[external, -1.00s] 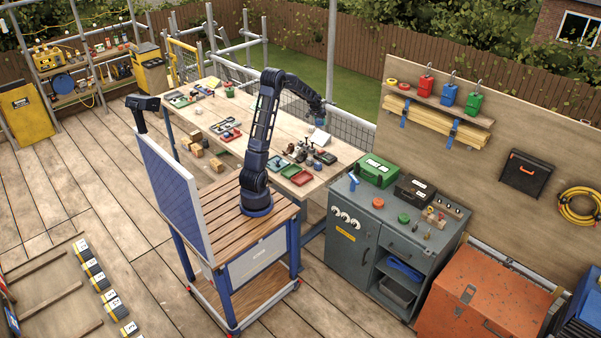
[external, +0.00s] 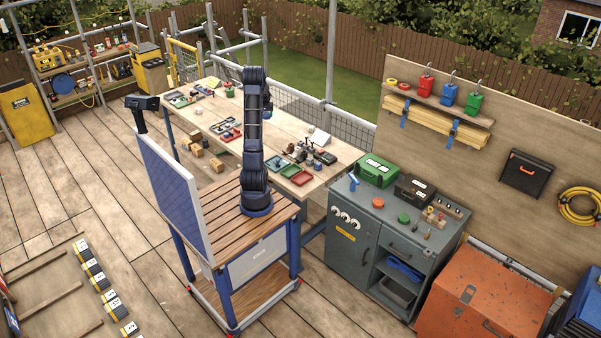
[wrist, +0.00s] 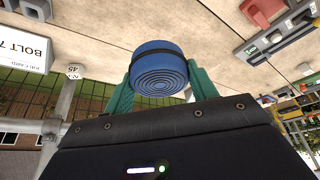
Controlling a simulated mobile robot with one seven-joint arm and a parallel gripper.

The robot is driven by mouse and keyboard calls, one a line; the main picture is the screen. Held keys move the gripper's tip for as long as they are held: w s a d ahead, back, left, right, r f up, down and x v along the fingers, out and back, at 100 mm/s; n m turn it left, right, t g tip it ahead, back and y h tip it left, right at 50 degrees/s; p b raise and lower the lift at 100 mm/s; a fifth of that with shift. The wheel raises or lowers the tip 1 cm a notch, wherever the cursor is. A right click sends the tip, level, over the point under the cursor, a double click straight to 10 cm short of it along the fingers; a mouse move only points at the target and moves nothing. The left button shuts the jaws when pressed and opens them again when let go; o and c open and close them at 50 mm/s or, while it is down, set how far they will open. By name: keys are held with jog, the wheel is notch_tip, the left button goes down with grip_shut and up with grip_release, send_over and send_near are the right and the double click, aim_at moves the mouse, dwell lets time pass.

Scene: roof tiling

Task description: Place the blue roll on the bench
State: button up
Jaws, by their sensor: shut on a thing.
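The blue roll (wrist: 160,72) is in the wrist view, a short dark-blue cylinder with a ringed end face and a dark band. My gripper (wrist: 155,85) has its two green fingers on either side of the roll and is shut on it. In the external view the end of my arm (external: 267,108) hangs in front of the long wooden bench (external: 286,127); the roll cannot be made out there. The bench top (wrist: 105,25) also shows beyond the roll in the wrist view. I cannot tell the gap between roll and bench.
Red and green trays (external: 296,174) and small tools lie on the right part of the bench. A printed card (wrist: 25,50) stands near the bench edge in the wrist view. A grey cabinet (external: 350,243) with a green case (external: 377,170) stands at right. The bench middle has bare wood.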

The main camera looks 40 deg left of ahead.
aim_at(266, 141)
jog(key=shift+s+a, duration=0.45)
jog(key=shift+s, duration=0.05)
jog(key=shift+f, duration=0.25)
notch_tip(266, 141, down, 20)
jog(key=shift+r, duration=0.25)
jog(key=shift+f, duration=0.1)
jog(key=o, duration=1)
jog(key=shift+o, duration=0.2)
